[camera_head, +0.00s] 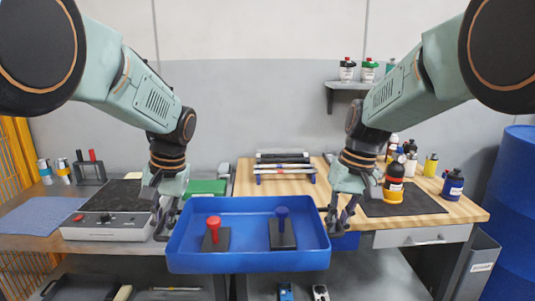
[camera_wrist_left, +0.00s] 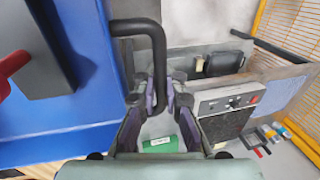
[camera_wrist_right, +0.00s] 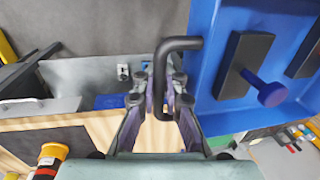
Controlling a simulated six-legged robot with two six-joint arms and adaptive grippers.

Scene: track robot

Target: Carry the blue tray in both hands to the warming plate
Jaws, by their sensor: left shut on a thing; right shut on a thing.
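The blue tray (camera_head: 248,262) hangs level in front of the benches in the head view, held between my grippers. In it stand a dark block with a red knob (camera_head: 213,225) and a dark block with a blue knob (camera_head: 282,225). My left gripper (camera_head: 163,228) is shut on the tray's black left handle (camera_wrist_left: 157,45). My right gripper (camera_head: 337,220) is shut on the black right handle (camera_wrist_right: 163,60). The warming plate appears to be the grey unit with a black top and red button (camera_head: 90,226), on the left bench, left of the tray.
A blue mat (camera_head: 40,215) lies left of the grey unit, and a green box (camera_head: 205,187) lies behind the tray. The wooden bench (camera_head: 420,222) at right holds bottles and a dark mat. A blue barrel (camera_head: 515,190) stands at far right.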

